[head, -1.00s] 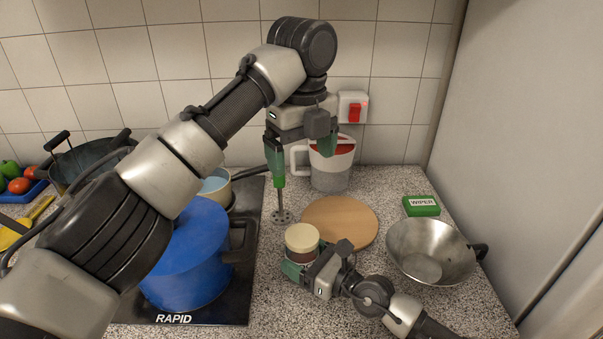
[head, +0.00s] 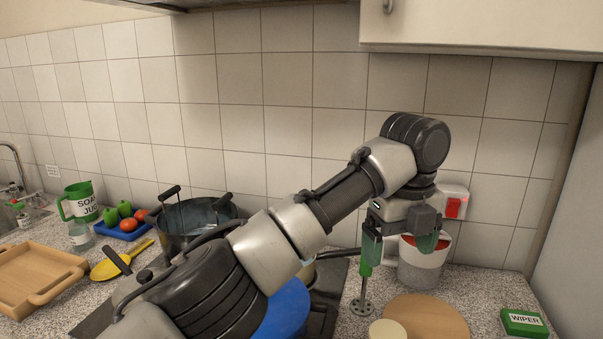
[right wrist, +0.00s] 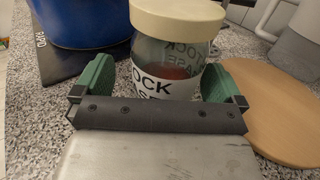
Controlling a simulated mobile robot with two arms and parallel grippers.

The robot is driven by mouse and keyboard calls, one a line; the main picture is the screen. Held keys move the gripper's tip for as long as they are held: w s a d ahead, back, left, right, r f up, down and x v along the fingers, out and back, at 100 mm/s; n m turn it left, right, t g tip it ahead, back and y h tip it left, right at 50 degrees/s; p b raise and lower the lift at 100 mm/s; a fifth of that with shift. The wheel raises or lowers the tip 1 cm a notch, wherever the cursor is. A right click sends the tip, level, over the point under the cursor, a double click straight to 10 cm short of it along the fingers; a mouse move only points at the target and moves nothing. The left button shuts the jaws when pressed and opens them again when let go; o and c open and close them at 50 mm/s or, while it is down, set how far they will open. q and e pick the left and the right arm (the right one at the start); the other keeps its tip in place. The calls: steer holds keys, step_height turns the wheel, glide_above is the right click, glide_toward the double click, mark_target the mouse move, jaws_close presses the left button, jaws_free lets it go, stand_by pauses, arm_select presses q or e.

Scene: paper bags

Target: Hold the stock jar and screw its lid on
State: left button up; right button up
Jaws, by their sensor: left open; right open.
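The stock jar (right wrist: 165,75) is clear glass with brown contents and a black-lettered white label. It stands upright on the counter in the right wrist view. A cream lid (right wrist: 178,14) sits on its top; I cannot tell how tight it is. In the head view only the lid (head: 388,329) shows, at the bottom edge. My right gripper (right wrist: 158,85) is open, with its green fingers on either side of the jar. My left gripper (head: 400,243) is open, pointing down in front of the white jug, above and behind the lid, away from the jar.
An upright metal tool with a disc foot (head: 362,304) stands under my left gripper. The white jug (head: 420,270) is close behind. A round wooden board (head: 428,315) lies right of the lid. A green wiper box (head: 523,322) is farther right. A blue pot (head: 285,308) is left.

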steer(key=v, duration=1)
steer(key=shift+s, duration=0.1)
